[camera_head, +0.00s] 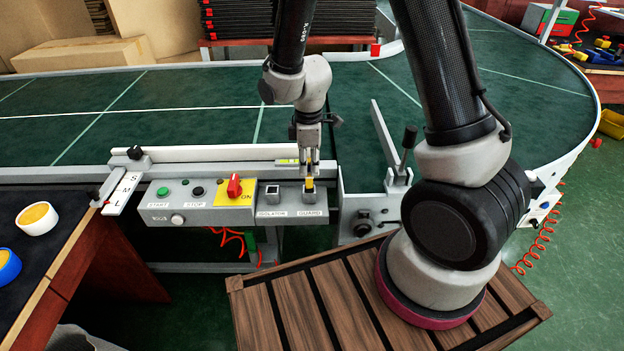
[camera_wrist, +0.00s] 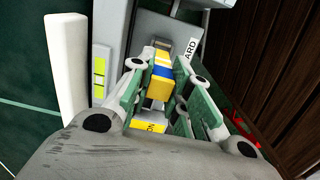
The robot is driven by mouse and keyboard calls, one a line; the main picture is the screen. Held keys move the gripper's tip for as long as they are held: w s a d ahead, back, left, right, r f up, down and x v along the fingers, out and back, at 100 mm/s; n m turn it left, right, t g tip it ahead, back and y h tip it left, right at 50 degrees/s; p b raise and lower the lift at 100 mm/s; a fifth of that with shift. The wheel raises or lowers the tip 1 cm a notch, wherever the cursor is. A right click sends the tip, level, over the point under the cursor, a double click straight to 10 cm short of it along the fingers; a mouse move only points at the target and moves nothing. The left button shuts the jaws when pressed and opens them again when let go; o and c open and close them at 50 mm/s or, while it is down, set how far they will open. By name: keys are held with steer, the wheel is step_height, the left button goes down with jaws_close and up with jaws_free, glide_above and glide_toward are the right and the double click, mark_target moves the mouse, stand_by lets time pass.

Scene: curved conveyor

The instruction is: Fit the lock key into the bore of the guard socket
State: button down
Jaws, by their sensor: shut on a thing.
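The lock key (camera_head: 309,184) is yellow and stands upright between my fingers. In the wrist view the key (camera_wrist: 159,82) shows a blue and white band. My gripper (camera_head: 309,173) is shut on it, with the green-padded fingers on both sides in the wrist view (camera_wrist: 163,78). The guard socket (camera_head: 310,197) is a small grey block above the GUARD label. The key's lower end is right at the socket's top. The bore is hidden by the key and fingers, so I cannot tell whether the tip is inside it.
The isolator socket (camera_head: 272,192) stands just left of the guard socket. Further left on the control panel (camera_head: 160,209) are a red switch (camera_head: 234,186) on a yellow plate and push buttons. A conveyor rail (camera_head: 220,153) runs close behind. The green belt (camera_head: 200,100) is clear.

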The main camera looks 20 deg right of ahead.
mark_target(309, 177)
steer(key=shift+f, duration=2.2)
steer(key=shift+f, duration=0.1)
steer(key=c, duration=1.3)
jaws_free()
step_height(309, 177, up, 12)
steer(key=shift+r, duration=0.2)
steer(key=s+d+r+m+t, duration=0.1)
steer(key=s+d+r+m, duration=0.3)
steer(key=s+d+r, duration=0.1)
steer(key=s+d+r+m+t, duration=0.1)
steer(key=s+d+r+m, duration=0.4)
steer(key=s+r, duration=0.2)
steer(key=s+d+r+m+t, duration=0.2)
steer(key=s+d+r+m, duration=0.3)
steer(key=s+r, duration=0.2)
steer(key=shift+r, duration=0.7)
